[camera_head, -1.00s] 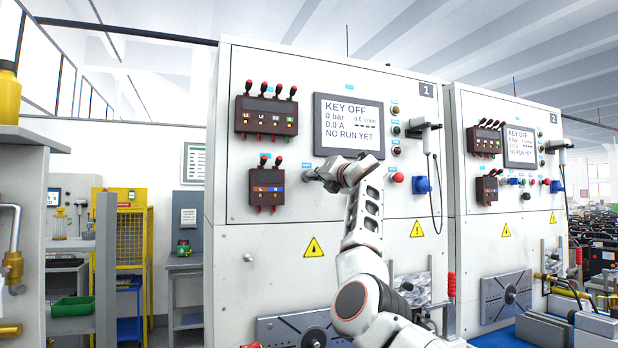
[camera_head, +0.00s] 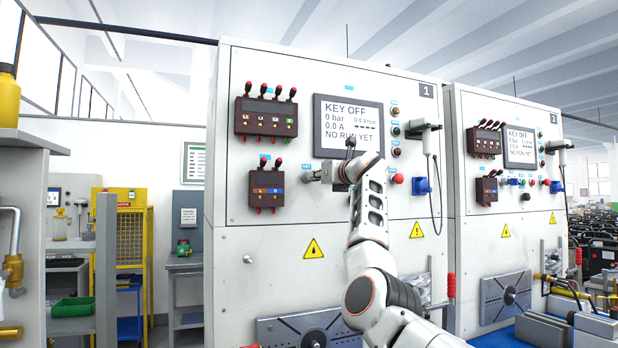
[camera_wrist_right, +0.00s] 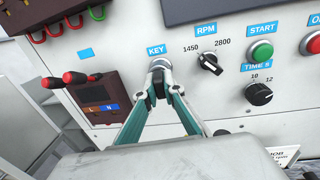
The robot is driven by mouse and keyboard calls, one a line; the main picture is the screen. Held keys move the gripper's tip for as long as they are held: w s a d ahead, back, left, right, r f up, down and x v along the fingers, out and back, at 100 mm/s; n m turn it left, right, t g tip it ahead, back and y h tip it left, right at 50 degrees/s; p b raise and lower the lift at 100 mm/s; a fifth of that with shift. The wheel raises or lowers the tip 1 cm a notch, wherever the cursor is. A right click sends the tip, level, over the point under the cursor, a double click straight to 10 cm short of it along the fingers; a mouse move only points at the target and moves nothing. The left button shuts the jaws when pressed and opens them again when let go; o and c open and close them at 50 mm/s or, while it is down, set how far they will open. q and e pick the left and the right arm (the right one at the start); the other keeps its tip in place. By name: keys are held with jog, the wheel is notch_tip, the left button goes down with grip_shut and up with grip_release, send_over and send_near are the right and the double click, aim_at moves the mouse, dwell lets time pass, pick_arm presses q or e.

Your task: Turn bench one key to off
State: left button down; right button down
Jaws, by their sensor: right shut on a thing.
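Bench one (camera_head: 285,215) is the nearer white cabinet, marked 1, and its screen (camera_head: 347,125) reads KEY OFF, 0 bar, 0.0 A and NO RUN YET. My right gripper (camera_head: 320,174) is at the panel just below the screen's lower left corner. In the right wrist view its two fingers (camera_wrist_right: 160,76) are shut on the key switch (camera_wrist_right: 160,64) under the blue KEY label. The fingertips hide most of the key, so its angle is hard to tell. My left gripper is in neither view.
The RPM knob (camera_wrist_right: 209,62), the TIME knob (camera_wrist_right: 259,93) and the green START button (camera_wrist_right: 262,50) sit right of the key. A dark L/N socket box (camera_wrist_right: 98,103) with red plugs is close on its left. Bench two (camera_head: 505,220) stands to the right.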

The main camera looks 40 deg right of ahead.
jog(key=c, duration=2.1)
grip_release()
jog(key=shift+s, duration=0.15)
jog(key=s, duration=0.4)
jog(key=s+a, duration=0.1)
jog(key=s, duration=0.2)
jog(key=s+a, duration=0.1)
jog(key=s, duration=0.3)
jog(key=shift+s+a, duration=0.2)
jog(key=shift+s, duration=0.1)
